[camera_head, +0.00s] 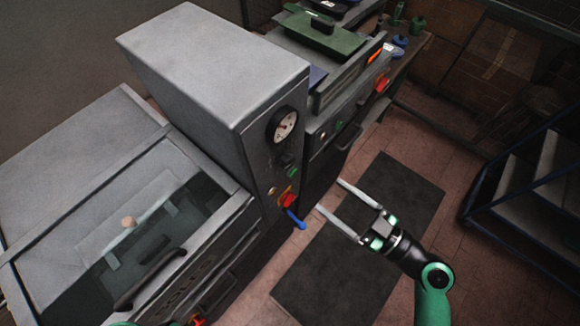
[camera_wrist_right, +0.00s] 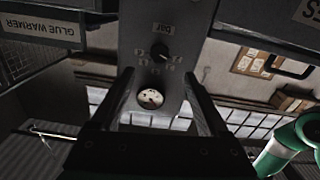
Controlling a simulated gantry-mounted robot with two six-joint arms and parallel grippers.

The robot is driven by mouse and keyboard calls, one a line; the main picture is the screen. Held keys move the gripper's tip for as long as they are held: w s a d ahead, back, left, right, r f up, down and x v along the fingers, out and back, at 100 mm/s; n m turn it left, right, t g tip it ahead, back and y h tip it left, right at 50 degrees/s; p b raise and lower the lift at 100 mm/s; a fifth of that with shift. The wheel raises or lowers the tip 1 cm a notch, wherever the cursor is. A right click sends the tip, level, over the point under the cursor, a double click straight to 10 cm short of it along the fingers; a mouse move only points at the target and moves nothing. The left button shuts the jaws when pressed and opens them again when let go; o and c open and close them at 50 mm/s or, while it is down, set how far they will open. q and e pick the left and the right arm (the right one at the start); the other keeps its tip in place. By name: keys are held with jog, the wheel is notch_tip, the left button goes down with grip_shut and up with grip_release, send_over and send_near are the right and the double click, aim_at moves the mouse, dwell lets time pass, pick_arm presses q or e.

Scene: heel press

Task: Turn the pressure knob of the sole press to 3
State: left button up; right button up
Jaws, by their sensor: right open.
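The tall grey press cabinet (camera_head: 215,70) stands in the middle of the head view. Its front has a round white gauge (camera_head: 284,125) with a black knob (camera_head: 287,160) below it. In the wrist view, upside down, the black knob (camera_wrist_right: 160,52) sits under a "BAR" label with small marks around it. The gauge (camera_wrist_right: 150,98) also shows there. The knob's setting is too small to read. My right gripper (camera_head: 329,195) is open and empty, pointing at the panel and apart from it. In the wrist view the knob shows between and beyond its fingers (camera_wrist_right: 158,73). My left gripper is not in view.
A green button (camera_head: 293,172), a red switch (camera_head: 289,200) and a blue lever (camera_head: 296,219) sit below the knob. A glass-topped machine (camera_head: 165,215) stands at left. Other equipment with a green lid (camera_head: 322,33) is behind. Dark mat (camera_head: 400,200) covers clear floor; a rack (camera_head: 530,190) stands right.

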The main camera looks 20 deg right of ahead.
aim_at(291, 165)
jog(key=x, duration=1.1)
jog(key=shift+w+a+r, duration=0.1)
jog(key=shift+w+a, duration=0.05)
jog(key=shift+w, duration=0.2)
jog(key=shift+b, duration=0.3)
grip_shut()
